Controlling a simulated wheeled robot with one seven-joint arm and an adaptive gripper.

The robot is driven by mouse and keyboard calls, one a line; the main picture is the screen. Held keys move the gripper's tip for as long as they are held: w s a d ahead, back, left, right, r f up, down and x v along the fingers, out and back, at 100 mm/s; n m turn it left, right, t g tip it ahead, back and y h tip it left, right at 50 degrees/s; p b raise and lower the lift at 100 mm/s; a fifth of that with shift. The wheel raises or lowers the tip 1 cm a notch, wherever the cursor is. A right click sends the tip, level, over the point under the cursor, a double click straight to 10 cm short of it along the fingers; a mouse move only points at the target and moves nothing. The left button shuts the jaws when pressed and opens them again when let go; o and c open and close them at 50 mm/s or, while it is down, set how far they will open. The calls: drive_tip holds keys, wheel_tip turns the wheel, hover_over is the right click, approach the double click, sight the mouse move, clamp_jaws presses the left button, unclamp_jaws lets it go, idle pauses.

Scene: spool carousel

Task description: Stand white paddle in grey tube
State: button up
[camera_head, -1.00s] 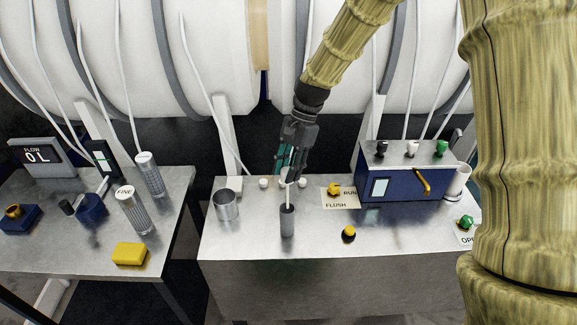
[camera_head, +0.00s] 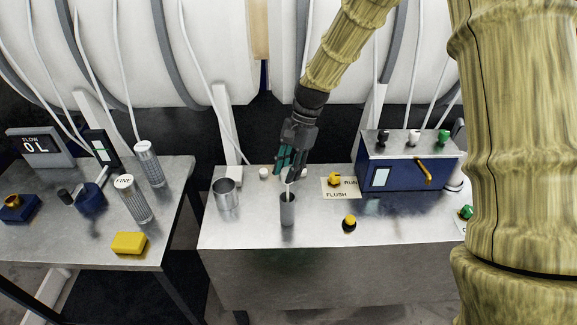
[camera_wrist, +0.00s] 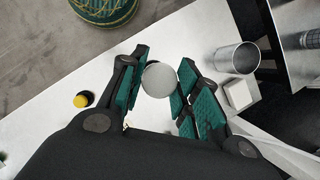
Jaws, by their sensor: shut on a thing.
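My gripper (camera_head: 289,170) is shut on the white paddle (camera_head: 290,187), just above the grey tube (camera_head: 288,211). In the head view a short white length of the paddle shows between the fingers and the tube's mouth. Its lower end meets or enters the mouth; I cannot tell how deep. The tube stands upright near the bench's front middle. In the wrist view a pale round disc, which looks like the paddle's head (camera_wrist: 159,79), lies between the teal finger pads (camera_wrist: 160,85). The tube is not clearly visible there.
A metal cup (camera_head: 226,194) stands left of the tube. A yellow button (camera_head: 349,222) and a flush/run plate (camera_head: 340,188) are to its right, with a blue box (camera_head: 405,171) behind. A left table (camera_head: 95,240) holds shakers and a yellow block (camera_head: 129,243).

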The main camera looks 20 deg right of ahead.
drive_tip(key=shift+f+b, duration=0.75)
drive_tip(key=shift+f, duration=1.85)
drive_tip(key=o, duration=0.9)
drive_tip(key=v, duration=1.2)
